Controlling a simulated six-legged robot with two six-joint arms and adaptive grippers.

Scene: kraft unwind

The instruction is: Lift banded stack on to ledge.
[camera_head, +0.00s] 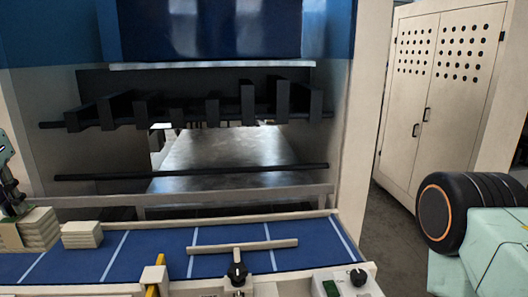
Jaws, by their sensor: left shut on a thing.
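A taller stack of tan layered sheets (38,230) is at the far left, at the blue surface (150,250). My left gripper (14,212) is at its left end, partly cut off by the picture edge, and is shut on this stack. I cannot tell whether the stack rests on the surface or is slightly lifted; no band can be made out. A shorter stack (82,234) sits just right of it, on the blue surface. Which edge is the ledge is unclear; a pale rail (240,195) runs behind the blue surface. My right gripper is out of view.
A machine opening with dark bars (200,171) and black blocks (248,103) lies behind. A pale bar (242,247) crosses the blue surface. Knobs (358,277) and a yellow-marked post (154,276) stand at the front. A cabinet (440,95) is at right.

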